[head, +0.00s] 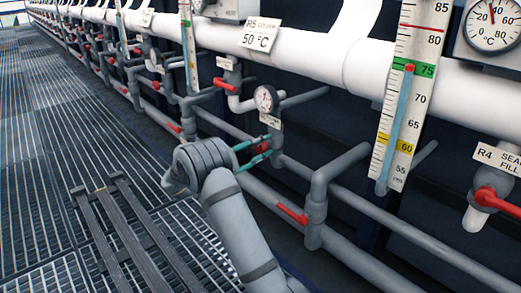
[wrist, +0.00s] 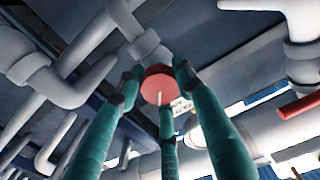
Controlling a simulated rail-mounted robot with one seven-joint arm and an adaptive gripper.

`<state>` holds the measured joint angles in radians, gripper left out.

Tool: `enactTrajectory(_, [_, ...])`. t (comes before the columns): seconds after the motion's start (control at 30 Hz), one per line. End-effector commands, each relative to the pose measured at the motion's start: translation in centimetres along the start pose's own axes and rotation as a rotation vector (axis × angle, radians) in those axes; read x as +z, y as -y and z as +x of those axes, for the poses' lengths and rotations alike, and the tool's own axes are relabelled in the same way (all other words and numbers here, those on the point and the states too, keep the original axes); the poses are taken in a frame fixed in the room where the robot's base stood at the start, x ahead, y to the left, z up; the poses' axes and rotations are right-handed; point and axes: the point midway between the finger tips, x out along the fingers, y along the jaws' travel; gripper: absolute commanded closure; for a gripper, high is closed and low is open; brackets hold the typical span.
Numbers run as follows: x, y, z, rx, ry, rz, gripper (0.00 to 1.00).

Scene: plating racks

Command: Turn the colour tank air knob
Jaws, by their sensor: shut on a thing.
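The red round knob (wrist: 155,84) sits at the middle of the wrist view, on a grey pipe fitting. A pale line marks its face. In the head view the knob (head: 262,147) is small and partly hidden by my fingers. My gripper (head: 259,152) has teal fingers that reach it from the left, below a round gauge. In the wrist view my gripper (wrist: 160,88) has its three fingers shut around the knob's rim.
A small gauge (head: 265,98) and a white tag (head: 270,121) are just above the knob. Red lever handles (head: 292,213) stick out of nearby grey pipes. A tall level scale (head: 413,95) stands to the right. Grated floor (head: 60,170) lies open at left.

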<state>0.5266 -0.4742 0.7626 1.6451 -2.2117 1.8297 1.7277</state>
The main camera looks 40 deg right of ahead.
Motion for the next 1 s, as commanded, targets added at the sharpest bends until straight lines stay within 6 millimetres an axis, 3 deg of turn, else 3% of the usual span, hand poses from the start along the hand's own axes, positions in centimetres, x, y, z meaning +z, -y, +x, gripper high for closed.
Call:
enactTrajectory(0.33, [0.03, -0.02, -0.03, 0.001, 0.001, 0.002, 0.9])
enactTrajectory(0.37, [0.03, -0.02, -0.03, 0.001, 0.001, 0.002, 0.63])
enactTrajectory(0.4, [0.03, -0.02, -0.03, 0.001, 0.001, 0.001, 0.61])
enactTrajectory(0.7, [0.0, 0.0, -0.01, 0.0, 0.0, 0.001, 0.45])
enactTrajectory(1.0, [-0.01, 0.05, -0.33, -0.001, 0.0, 0.001, 0.45])
